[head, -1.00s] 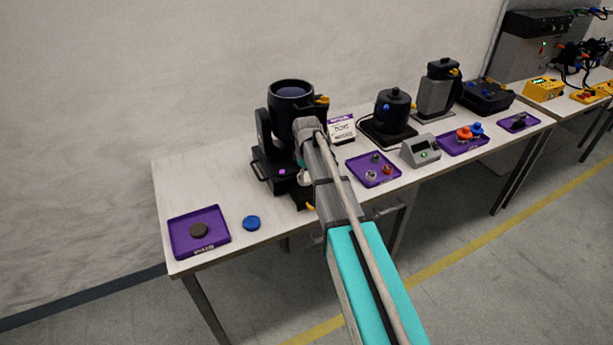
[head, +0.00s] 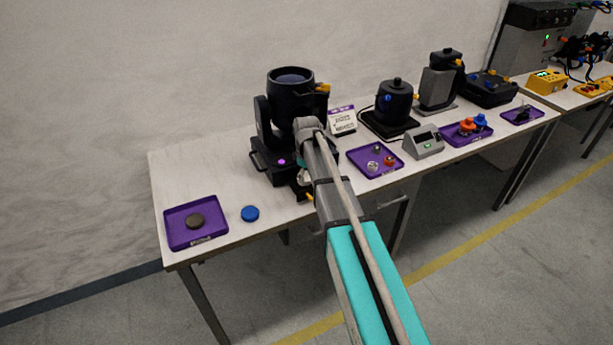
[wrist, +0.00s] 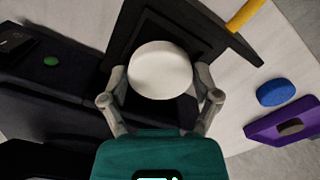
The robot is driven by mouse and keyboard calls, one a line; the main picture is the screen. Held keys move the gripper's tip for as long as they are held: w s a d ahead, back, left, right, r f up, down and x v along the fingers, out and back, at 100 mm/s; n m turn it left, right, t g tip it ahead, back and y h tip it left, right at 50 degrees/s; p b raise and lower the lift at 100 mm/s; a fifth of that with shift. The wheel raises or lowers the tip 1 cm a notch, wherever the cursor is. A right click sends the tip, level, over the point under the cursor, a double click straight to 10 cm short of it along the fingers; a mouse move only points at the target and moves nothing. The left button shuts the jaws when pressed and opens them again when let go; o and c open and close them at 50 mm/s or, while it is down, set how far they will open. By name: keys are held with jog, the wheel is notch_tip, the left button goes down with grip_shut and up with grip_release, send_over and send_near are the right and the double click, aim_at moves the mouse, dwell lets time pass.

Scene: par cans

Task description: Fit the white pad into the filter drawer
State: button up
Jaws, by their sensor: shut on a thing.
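The white pad (wrist: 160,70) is round and sits between the fingers of my gripper (wrist: 160,88) in the wrist view. My gripper is shut on it. Behind the pad is a black, square-framed drawer (wrist: 128,28) with a yellow tab (wrist: 246,14) at its side. The pad covers part of the drawer, and I cannot tell whether they touch. In the head view my arm hides the pad and most of the drawer, which is at the front of the black par can (head: 290,105).
A blue disc (head: 250,213) lies on the table (head: 200,170) left of the par can. A purple tray (head: 172,236) at the left end holds a dark disc (head: 195,221). Another purple tray (head: 360,163) with small parts is to the right.

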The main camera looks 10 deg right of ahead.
jog(key=shift+f+b, duration=0.65)
dwell(0.8)
jog(key=o, duration=0.6)
jog(key=shift+c, duration=0.2)
jog(key=shift+r, duration=0.15)
notch_tip(320, 180, up, 8)
jog(key=p, duration=0.8)
jog(key=shift+r, duration=0.1)
jog(key=s+a+n, duration=0.4)
jog(key=s+a, duration=0.2)
jog(key=a, duration=0.4)
jog(key=s+a+r+n+p, duration=0.1)
jog(key=s+a+n, duration=0.3)
jog(key=a, duration=0.7)
jog(key=shift+s+n+p, duration=0.3)
jog(key=shift+s, duration=0.8)
jog(key=shift+d, duration=0.1)
